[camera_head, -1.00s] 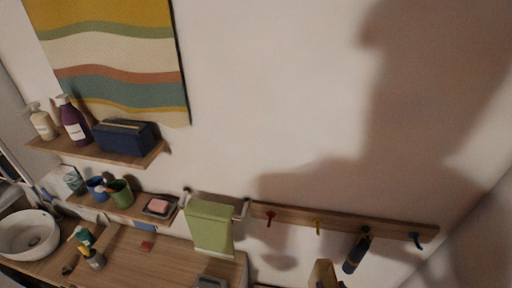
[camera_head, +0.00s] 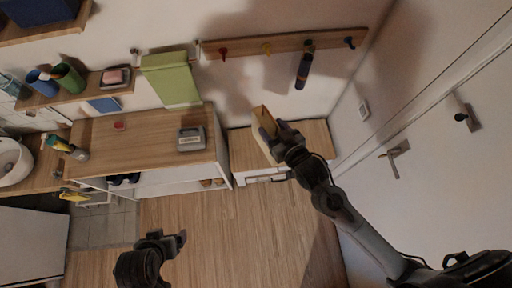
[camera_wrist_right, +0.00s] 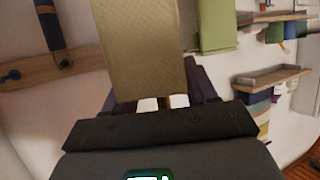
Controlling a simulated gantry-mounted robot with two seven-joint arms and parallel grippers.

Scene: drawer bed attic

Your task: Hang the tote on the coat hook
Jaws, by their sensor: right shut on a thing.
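The tan tote (camera_head: 262,121) is held by my right gripper (camera_head: 279,134), in front of the wall and below the hook rack. In the right wrist view the tote (camera_wrist_right: 142,45) stands up from between the fingers (camera_wrist_right: 163,103); its handles cannot be made out. The wooden coat hook rack (camera_head: 236,45) has a red hook (camera_head: 223,53), a yellow hook (camera_head: 267,48), a dark hook and a blue hook (camera_head: 349,42). A dark blue rolled item (camera_head: 304,70) hangs from the dark hook. My left gripper (camera_head: 171,238) is empty over the floor, its fingers apart.
A green towel (camera_head: 172,79) hangs left of the rack. A wooden counter (camera_head: 145,140) with a grey box (camera_head: 191,139) stands below it. A low cabinet (camera_head: 318,138) is under the rack. A white door (camera_head: 440,140) is on the right. The floor (camera_head: 215,225) is clear.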

